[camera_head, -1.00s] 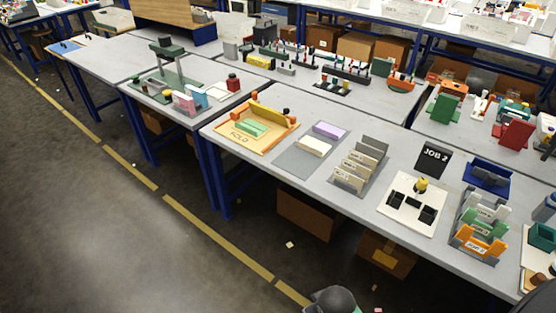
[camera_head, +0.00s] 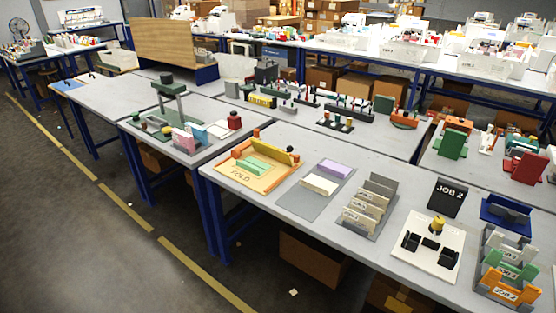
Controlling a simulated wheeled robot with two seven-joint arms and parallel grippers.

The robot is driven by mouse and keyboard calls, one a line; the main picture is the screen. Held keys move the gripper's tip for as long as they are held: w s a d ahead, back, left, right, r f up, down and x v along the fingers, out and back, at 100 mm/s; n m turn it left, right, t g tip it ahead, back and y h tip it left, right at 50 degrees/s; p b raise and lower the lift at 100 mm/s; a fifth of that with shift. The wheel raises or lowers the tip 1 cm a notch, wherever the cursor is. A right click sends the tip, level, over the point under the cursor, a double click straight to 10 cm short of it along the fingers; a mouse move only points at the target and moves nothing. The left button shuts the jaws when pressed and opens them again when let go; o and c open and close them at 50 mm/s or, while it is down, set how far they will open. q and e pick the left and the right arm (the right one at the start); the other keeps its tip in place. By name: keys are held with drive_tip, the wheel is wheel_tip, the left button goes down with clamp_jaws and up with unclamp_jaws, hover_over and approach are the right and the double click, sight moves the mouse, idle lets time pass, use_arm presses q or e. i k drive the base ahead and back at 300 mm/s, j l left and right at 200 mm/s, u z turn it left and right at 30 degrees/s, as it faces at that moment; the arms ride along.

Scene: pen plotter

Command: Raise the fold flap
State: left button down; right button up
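The fold station is an orange board (camera_head: 254,184) marked FOLD, lying on the left part of the near table. A yellow flap bar (camera_head: 268,149) with orange ends stands along its back edge. A light green folded piece (camera_head: 254,167) lies on the board in front of the bar. I cannot tell exactly how the flap is hinged. Neither of my grippers shows in the head view.
Bare tabletop (camera_head: 345,148) lies behind the board. Dark floor is in front.

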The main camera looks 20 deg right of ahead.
sight(276, 154)
drive_tip(key=i+j+z, duration=0.1)
drive_tip(key=i+z, duration=0.3)
drive_tip(key=i+j+z, duration=0.1)
drive_tip(key=z, duration=0.3)
